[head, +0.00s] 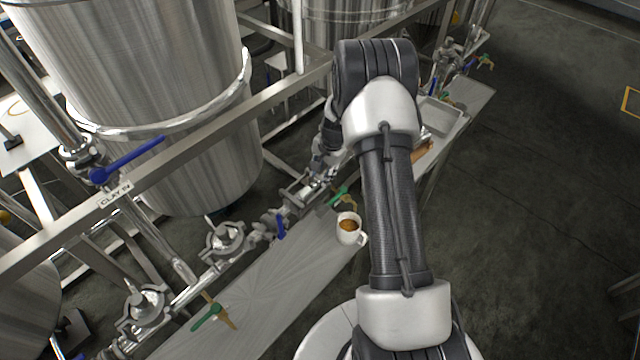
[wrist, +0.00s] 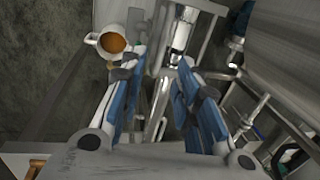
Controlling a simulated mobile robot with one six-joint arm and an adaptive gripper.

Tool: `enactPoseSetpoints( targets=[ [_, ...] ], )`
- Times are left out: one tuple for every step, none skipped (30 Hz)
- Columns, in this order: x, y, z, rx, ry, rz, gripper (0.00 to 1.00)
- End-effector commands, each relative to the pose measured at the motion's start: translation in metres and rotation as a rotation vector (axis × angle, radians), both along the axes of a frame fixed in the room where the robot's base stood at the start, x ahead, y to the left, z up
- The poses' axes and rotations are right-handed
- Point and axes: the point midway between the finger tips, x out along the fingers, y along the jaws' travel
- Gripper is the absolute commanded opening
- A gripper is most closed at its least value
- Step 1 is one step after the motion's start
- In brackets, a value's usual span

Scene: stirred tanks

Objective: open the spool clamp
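A steel pipe line with several round clamped fittings runs beside the big tank. One clamp (head: 224,240) and another clamp (head: 144,304) show in the head view; I cannot tell which is the spool clamp, or whether either is open. My gripper (head: 322,165) is over the pipe line farther along, partly hidden by my arm. In the wrist view my gripper (wrist: 161,68) has its blue-padded fingers apart with nothing held between them. A shiny pipe fitting (wrist: 181,32) lies beyond the fingertips, apart from them as far as I can see.
A white cup (head: 349,230) of brown liquid stands on the metal bench (head: 275,285) close to my arm. A blue-handled valve (head: 125,160) and a frame rail surround the tank (head: 150,75). A green-handled valve (head: 208,316) is at the front. Open floor lies right.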

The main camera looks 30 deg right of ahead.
Motion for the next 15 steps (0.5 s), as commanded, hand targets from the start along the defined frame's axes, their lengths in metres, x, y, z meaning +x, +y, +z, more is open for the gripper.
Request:
enactPoseSetpoints(
  targets=[
    [0.001,0.001,-0.015,0.001,0.002,0.001,0.30],
    [0.003,0.002,-0.020,0.001,0.002,0.001,0.30],
    [0.004,0.002,-0.027,0.001,0.002,0.001,0.30],
    [0.005,0.003,-0.031,0.001,0.002,0.001,0.30],
    [0.006,0.003,-0.035,0.000,0.001,0.001,0.30],
    [0.007,0.003,-0.041,0.001,0.000,0.001,0.30],
    [0.008,0.004,-0.044,0.001,0.000,0.001,0.30],
    [0.009,0.004,-0.047,0.001,0.000,0.001,0.30],
    [0.009,0.004,-0.050,0.001,0.000,0.001,0.30],
    [0.010,0.004,-0.052,0.001,0.000,0.001,0.30],
    [0.010,0.004,-0.053,0.001,0.000,0.001,0.30],
    [0.010,0.004,-0.055,0.001,0.000,0.001,0.30],
    [0.011,0.004,-0.056,0.001,0.000,0.001,0.30],
    [0.011,0.004,-0.056,0.001,0.000,0.001,0.30],
    [0.011,0.004,-0.057,0.001,0.000,0.001,0.30]
  ],
)
